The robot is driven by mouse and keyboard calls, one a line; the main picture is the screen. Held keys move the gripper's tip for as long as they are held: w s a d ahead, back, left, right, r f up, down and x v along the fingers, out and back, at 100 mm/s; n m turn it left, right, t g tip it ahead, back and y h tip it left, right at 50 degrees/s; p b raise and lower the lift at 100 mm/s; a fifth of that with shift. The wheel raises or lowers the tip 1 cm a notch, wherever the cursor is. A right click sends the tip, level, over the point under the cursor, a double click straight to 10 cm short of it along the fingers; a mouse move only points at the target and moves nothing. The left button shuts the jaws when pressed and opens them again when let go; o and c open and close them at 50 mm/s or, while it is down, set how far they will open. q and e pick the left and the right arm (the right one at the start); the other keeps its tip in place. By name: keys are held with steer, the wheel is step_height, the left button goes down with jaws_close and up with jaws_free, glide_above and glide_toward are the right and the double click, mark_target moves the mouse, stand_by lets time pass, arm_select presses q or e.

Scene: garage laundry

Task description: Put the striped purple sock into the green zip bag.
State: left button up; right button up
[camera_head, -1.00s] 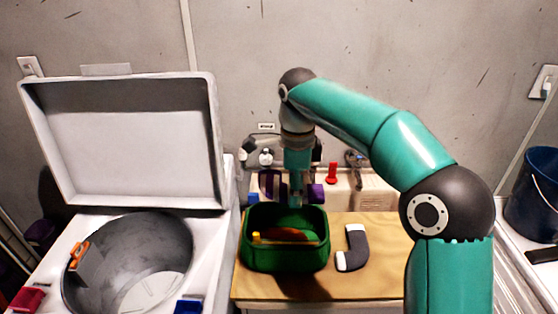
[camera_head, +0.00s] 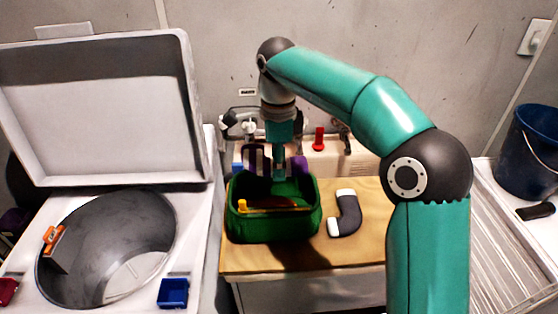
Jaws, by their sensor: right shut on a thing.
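The green zip bag (camera_head: 273,228) stands open at the top on the wooden top, with a small yellow piece (camera_head: 241,206) at its left. The striped purple sock (camera_head: 256,158) hangs from my right gripper (camera_head: 280,177) at the bag's back rim. Its purple end (camera_head: 300,168) shows right of the gripper, and its middle is hidden behind the fingers. My right gripper points down and is shut on the sock. Whether the sock's lower edge is inside the rim is hard to tell. My left gripper is out of view.
A dark grey and white sock (camera_head: 347,213) lies right of the bag on the wooden top (camera_head: 300,259). A washer with its lid up (camera_head: 100,110) and an open drum (camera_head: 108,245) stands left. A red-topped item (camera_head: 319,138) is behind. A blue bucket (camera_head: 528,150) stands far right.

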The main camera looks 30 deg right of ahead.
mark_target(279, 193)
steer(key=shift+f+b, duration=0.4)
steer(key=shift+f, duration=0.35)
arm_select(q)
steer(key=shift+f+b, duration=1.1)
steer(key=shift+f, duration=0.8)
arm_select(e)
steer(key=shift+f, duration=1.75)
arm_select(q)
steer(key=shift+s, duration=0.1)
arm_select(e)
steer(key=o, duration=1.2)
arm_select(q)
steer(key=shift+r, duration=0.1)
arm_select(e)
step_height(279, 193, up, 9)
steer(key=p, duration=0.9)
steer(key=shift+r, duration=0.1)
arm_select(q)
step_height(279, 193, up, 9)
